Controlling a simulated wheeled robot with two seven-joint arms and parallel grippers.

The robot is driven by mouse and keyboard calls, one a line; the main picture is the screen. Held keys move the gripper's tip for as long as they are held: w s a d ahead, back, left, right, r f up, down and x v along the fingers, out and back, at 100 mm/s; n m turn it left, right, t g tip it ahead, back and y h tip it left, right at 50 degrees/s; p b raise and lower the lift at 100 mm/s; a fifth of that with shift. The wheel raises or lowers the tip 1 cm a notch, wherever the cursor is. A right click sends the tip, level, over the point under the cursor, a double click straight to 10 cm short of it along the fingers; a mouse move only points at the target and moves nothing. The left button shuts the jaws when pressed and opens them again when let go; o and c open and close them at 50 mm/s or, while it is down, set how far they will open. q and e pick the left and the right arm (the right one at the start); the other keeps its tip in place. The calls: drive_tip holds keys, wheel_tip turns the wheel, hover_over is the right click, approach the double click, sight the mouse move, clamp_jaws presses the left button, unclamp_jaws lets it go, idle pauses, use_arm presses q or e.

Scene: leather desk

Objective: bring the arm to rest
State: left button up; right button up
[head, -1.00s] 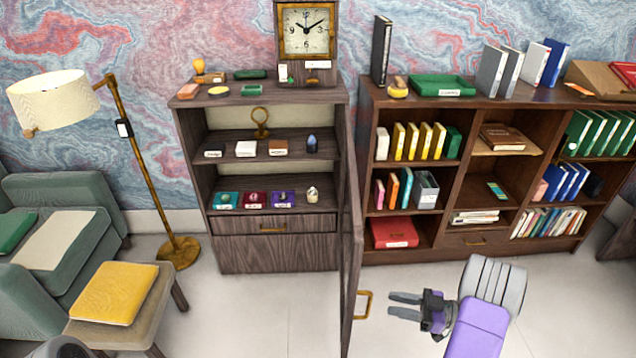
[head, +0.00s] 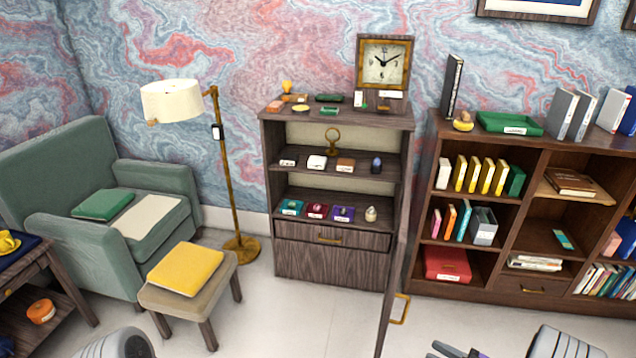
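My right gripper (head: 447,352) is at the bottom edge of the head view, partly cut off. Its fingers look apart with nothing between them, over the floor to the right of the open cabinet door (head: 393,285). The door's brass handle (head: 400,308) is up and left of the gripper, apart from it in the picture. A grey link of my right arm shows at the bottom right. A grey rounded part of my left arm shows at the bottom left, but the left gripper is out of view.
The grey-brown cabinet (head: 330,262) has its door swung out into the room. A dark bookcase (head: 480,290) stands right of it. A floor lamp (head: 230,190), a green armchair (head: 60,165) and a stool with a yellow cushion (head: 187,268) stand left. Floor (head: 290,320) before the cabinet is clear.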

drive_tip(key=w+a+f+m+h+p, duration=0.3)
drive_tip(key=w+a+f+m+h, duration=0.2)
drive_tip(key=a+f+m+h, duration=0.4)
drive_tip(key=s+a+f+m+g, duration=0.1)
drive_tip(key=s+a+f+g, duration=0.2)
drive_tip(key=s+a+g, duration=0.3)
drive_tip(key=s+a+f+m+g+p, duration=0.1)
drive_tip(key=s+a+f+g, duration=0.2)
drive_tip(key=s+a, duration=0.6)
drive_tip(key=s+g, duration=0.2)
drive_tip(key=s, duration=0.3)
drive_tip(key=shift+s+a+f+m+g+y, duration=0.15)
drive_tip(key=shift+s+f+m+g+y, duration=0.15)
drive_tip(key=shift+m+g, duration=0.1)
drive_tip(key=shift+w+a, duration=0.1)
drive_tip(key=shift+w, duration=0.05)
